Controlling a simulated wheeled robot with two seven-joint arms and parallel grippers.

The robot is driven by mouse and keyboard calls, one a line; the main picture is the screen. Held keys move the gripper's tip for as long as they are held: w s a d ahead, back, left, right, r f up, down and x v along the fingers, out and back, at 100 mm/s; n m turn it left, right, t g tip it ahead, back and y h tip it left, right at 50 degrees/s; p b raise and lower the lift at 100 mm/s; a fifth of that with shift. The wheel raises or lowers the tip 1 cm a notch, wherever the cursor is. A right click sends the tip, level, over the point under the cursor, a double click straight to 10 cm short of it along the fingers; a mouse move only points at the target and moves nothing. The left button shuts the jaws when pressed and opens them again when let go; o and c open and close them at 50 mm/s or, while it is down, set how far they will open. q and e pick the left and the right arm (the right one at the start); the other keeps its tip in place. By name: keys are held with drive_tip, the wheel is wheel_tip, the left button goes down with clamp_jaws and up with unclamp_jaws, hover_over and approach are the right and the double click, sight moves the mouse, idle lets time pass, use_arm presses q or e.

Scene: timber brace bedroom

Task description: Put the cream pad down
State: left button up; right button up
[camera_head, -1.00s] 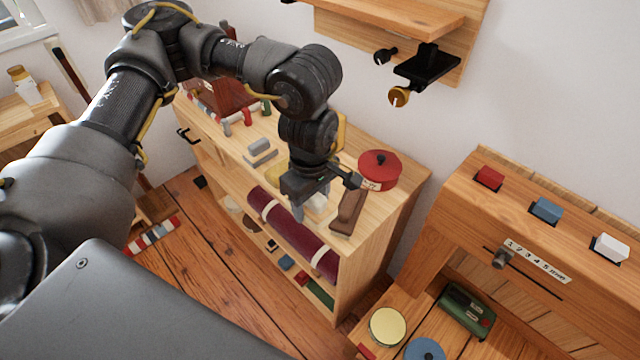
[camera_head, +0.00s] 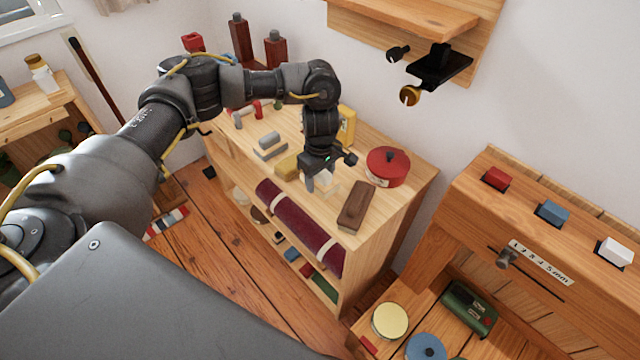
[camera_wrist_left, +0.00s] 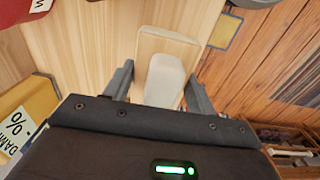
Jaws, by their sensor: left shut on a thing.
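The cream pad (camera_wrist_left: 165,80) is between the two fingers of my left gripper (camera_wrist_left: 160,88) in the left wrist view. It has a pale rounded upper part and a tan, wider part beyond it. In the head view my left gripper (camera_head: 320,182) points down over the top of the wooden cabinet (camera_head: 385,228), shut on the cream pad (camera_head: 330,183), which is partly hidden by the fingers. The pad is low over the cabinet top; I cannot tell whether it touches the wood. My right gripper is not in view.
A brown block (camera_head: 356,206) lies just right of the gripper, and a red tin (camera_head: 388,168) stands behind it. A yellow block (camera_head: 288,166) and a grey block (camera_head: 270,146) lie to the left. A maroon roll (camera_head: 300,225) lies along the cabinet's front. A wall shelf (camera_head: 410,20) hangs above.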

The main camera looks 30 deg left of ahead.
sight(320, 185)
use_arm(q)
drive_tip(key=shift+w+a+f, duration=0.1)
drive_tip(key=shift+w+f, duration=0.1)
drive_tip(key=shift+f, duration=1.6)
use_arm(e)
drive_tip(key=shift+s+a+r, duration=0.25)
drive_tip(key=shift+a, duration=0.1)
use_arm(q)
drive_tip(key=shift+f, duration=0.3)
drive_tip(key=o, duration=1)
drive_tip(key=shift+r, duration=0.1)
drive_tip(key=shift+o, duration=0.2)
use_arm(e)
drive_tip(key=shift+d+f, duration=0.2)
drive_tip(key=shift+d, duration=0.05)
